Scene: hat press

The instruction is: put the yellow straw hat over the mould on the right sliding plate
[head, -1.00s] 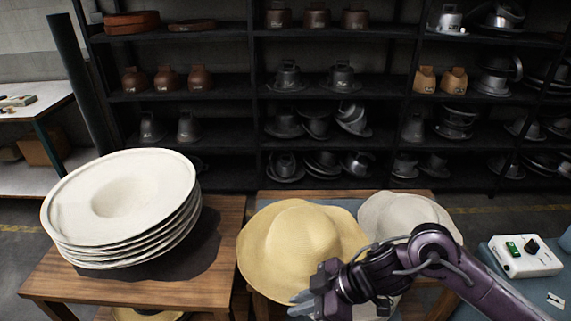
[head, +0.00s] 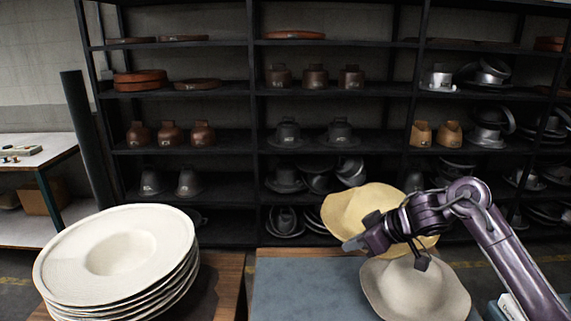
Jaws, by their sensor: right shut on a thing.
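The yellow straw hat (head: 352,209) is up in the air in the head view, tilted, in front of the shelves. My right gripper (head: 358,244) is shut on the hat at its near left side, and the gripper and arm cover part of the hat. A pale off-white hat (head: 418,292) sits below and slightly right of it on the blue-grey table top. No mould on a sliding plate can be made out from here. My left gripper is not in view.
A stack of several white wide-brimmed hats (head: 110,255) stands on a wooden table at the left. Black shelves (head: 225,145) with metal moulds fill the back. The blue-grey surface (head: 305,285) left of the off-white hat is clear.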

